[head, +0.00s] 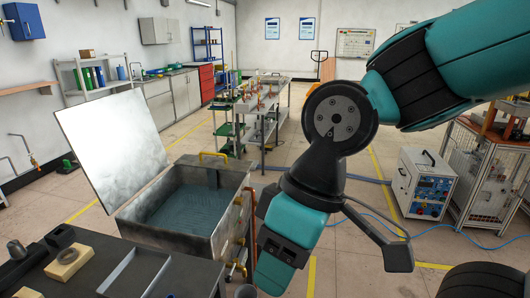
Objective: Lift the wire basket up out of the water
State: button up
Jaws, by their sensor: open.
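A grey metal tank (178,247) with its lid (112,148) tilted up stands left of centre and holds bluish water (178,222). A yellow handle (214,154) stands above the tank's far edge on a grey upright. A mesh-like pattern shows under the water, which looks like the wire basket (195,208); its outline is unclear. My gripper (325,262) is open, to the right of the tank and apart from the handle. One dark finger spreads to the right; the other is partly hidden behind the teal gripper body. I see nothing between the fingers.
A dark bench (75,275) with a tray (136,272) and small parts stands at the front left, against the tank. A white power unit (423,183) and a caged machine (482,180) stand to the right. Cables cross the floor. A cart (266,105) stands behind.

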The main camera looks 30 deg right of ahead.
aim_at(212, 164)
jog(key=u, duration=1.55)
jog(key=k, duration=0.1)
jog(key=z, duration=2.85)
jog(key=i, duration=1.65)
jog(key=u, duration=1.2)
jog(key=i, duration=0.65)
jog(key=u, duration=0.65)
